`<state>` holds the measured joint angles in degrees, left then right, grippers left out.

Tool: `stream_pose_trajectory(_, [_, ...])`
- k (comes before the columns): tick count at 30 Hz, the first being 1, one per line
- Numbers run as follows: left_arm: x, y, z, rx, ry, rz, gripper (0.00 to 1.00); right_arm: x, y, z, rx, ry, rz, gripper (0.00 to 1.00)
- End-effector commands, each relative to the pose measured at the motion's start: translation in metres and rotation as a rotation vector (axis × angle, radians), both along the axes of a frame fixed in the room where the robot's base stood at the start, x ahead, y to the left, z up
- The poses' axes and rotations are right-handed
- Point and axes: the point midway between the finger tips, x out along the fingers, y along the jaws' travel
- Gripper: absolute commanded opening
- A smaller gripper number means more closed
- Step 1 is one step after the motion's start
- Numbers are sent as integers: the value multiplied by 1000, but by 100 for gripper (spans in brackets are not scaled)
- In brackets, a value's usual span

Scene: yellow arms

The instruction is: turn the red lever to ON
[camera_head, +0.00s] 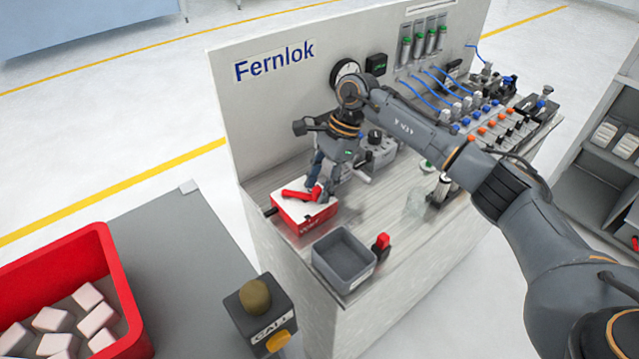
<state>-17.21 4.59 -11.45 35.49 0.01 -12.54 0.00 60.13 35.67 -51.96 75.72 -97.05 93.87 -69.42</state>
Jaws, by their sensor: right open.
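The red lever (296,194) lies on top of a red and white box (303,213) on the bench, near its left front edge. My right gripper (322,190) points down at the right end of the lever. Its fingers are open, and the lever's right end shows at the fingertips; I cannot tell whether they touch it. The ON marking is too small to read. My left gripper is not in view.
A grey bin (343,262) and a small red-topped device (381,243) stand in front of the lever box. A gauge (345,72) and valves with blue hoses are behind my right arm. A red crate (127,297) of white blocks and a call-button box (258,309) are at left.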

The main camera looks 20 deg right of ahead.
Motion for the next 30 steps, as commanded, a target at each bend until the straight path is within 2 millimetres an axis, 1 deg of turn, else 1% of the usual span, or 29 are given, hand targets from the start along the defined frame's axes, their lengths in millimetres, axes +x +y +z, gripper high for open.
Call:
stream_pose_trajectory(2, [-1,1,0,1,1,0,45,1,-2,4,0,-1,0,44])
stream_pose_trajectory(5, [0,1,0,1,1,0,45,2,-6,16,1,-4,-2,44])
stream_pose_trajectory(15, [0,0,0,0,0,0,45,8,-33,81,0,-3,-2,44])
stream_pose_trajectory(18, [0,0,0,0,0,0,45,9,-38,95,1,-3,-1,44])
stream_pose_trajectory(24, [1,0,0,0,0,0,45,10,-45,110,-1,-1,-1,44])
stream_pose_trajectory(30, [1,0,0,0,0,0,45,9,-45,111,0,0,-1,44])
